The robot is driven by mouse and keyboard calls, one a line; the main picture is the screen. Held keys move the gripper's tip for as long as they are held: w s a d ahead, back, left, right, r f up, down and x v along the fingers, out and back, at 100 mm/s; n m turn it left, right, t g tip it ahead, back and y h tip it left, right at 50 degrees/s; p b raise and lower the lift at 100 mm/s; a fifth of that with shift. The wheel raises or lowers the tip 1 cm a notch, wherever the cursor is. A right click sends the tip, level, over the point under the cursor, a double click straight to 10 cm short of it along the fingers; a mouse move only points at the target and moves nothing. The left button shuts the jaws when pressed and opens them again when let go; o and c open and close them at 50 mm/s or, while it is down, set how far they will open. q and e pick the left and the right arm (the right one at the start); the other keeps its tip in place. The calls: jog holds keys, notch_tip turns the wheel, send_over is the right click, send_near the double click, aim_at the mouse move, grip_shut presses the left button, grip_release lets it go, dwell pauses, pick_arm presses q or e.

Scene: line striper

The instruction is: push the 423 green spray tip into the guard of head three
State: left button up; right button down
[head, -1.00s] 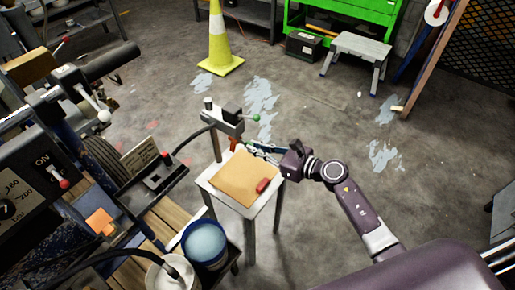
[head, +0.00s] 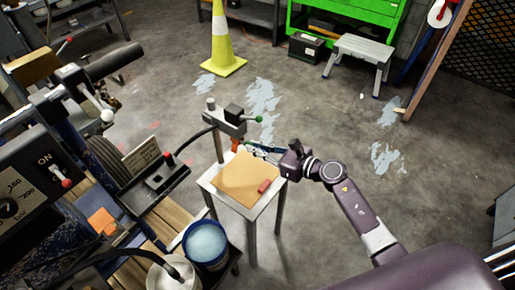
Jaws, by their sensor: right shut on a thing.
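A spray head (head: 224,120) on an upright post has an orange guard (head: 236,146) below it, at the back edge of a small table. I cannot read any head number. My right gripper (head: 277,152) is just right of the guard, low over the table's back right corner, with its fingers toward the guard. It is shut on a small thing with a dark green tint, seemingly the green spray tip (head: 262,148). Its number and its exact gap to the guard are too small to tell. My left gripper is not in view.
The small table (head: 250,208) bears a cardboard sheet (head: 242,178) with a red piece (head: 264,186) on it. The striper machine (head: 110,190), with a blue bucket (head: 190,256), fills the left. A yellow cone (head: 221,55) and a grey step stool (head: 358,50) stand behind on open floor.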

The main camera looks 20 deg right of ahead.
jog(key=shift+x, duration=0.8)
jog(key=c, duration=2)
grip_release()
jog(key=shift+w+r, duration=0.15)
jog(key=shift+r, duration=0.05)
jog(key=shift+o, duration=0.6)
jog(key=shift+o, duration=1)
jog(key=v, duration=0.7)
jog(key=shift+p, duration=0.35)
